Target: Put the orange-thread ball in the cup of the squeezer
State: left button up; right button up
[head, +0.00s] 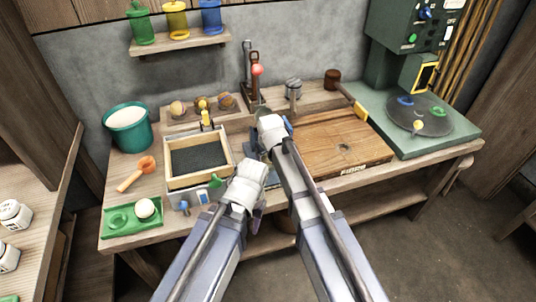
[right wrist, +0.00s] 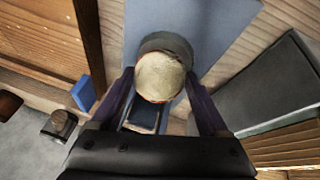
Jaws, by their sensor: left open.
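The ball (right wrist: 160,80), pale tan with a reddish lower edge, sits between the two purple fingers of my right gripper (right wrist: 161,74), which close against its sides. The dark round cup (right wrist: 165,42) shows just behind the ball, on a blue-grey base plate (right wrist: 215,25); the gap between ball and cup cannot be judged. In the head view my right arm hides the cup and ball. A lever with a red knob (head: 257,70) stands behind them. My left gripper (head: 257,213) is open and empty near the bench's front edge.
A dark-filled tray (head: 198,157) lies left of my right gripper and a wooden board (head: 340,140) to its right. Several yellowish balls (head: 202,103) rest in a rack behind. A teal bucket (head: 128,130) and green tray (head: 120,220) are at left.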

jog(key=o, duration=0.3)
jog(key=shift+r, duration=0.1)
jog(key=p+v, duration=0.7)
jog(key=shift+s+r, duration=0.15)
jog(key=shift+r, duration=0.15)
